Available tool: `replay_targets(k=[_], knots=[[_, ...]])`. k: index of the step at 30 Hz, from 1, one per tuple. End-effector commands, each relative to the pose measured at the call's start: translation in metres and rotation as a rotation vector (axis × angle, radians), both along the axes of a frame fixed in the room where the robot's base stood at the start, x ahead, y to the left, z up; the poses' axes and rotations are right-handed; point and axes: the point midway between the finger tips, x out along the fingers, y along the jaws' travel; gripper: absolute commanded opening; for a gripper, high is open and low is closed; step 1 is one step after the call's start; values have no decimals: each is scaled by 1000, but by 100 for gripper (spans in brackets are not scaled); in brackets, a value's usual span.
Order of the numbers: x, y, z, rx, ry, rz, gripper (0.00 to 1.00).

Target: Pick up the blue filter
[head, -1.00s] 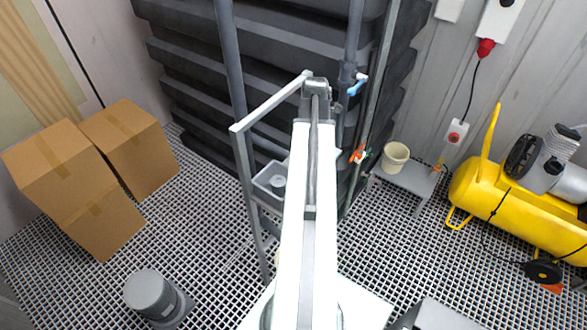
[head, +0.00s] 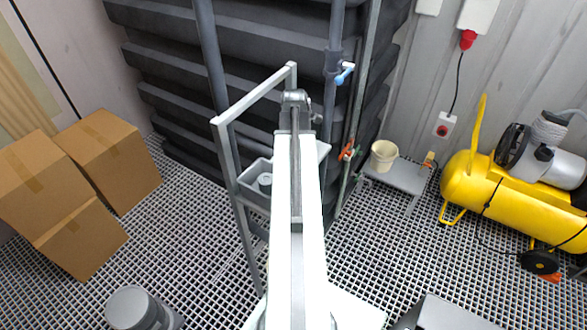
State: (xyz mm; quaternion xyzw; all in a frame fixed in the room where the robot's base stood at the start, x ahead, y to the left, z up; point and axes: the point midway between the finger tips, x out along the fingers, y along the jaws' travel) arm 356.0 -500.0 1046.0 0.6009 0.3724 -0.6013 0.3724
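I cannot make out a blue filter in this view. The only blue part that shows clearly is a small valve handle (head: 345,72) on the upright pipe, right of my arm. My white arm reaches up the middle of the picture to a grey joint, in front of the dark ribbed stack. My gripper does not show; my arm hides what lies beyond and below that joint. A grey open tray (head: 250,194) in a metal frame stands partly behind my arm, with a small grey round piece (head: 265,181) in it.
Cardboard boxes (head: 110,150) stand at the left, and a grey cylinder (head: 130,308) at the lower left. A cream bucket (head: 384,156) sits on a low grey stand (head: 402,178). A yellow compressor (head: 480,190) is at the right. Grating floor between them is open.

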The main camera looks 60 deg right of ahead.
Motion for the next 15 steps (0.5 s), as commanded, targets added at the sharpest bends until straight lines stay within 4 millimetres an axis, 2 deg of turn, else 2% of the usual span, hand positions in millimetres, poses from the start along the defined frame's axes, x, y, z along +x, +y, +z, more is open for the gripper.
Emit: replay_targets(k=[1,2,8,9,15], knots=[[0,0,-15,0,0,0,72],[0,0,-17,0,0,0,72],[0,0,-13,0,0,0,72],[0,0,-13,0,0,1,70],[0,0,-13,0,0,1,14]])
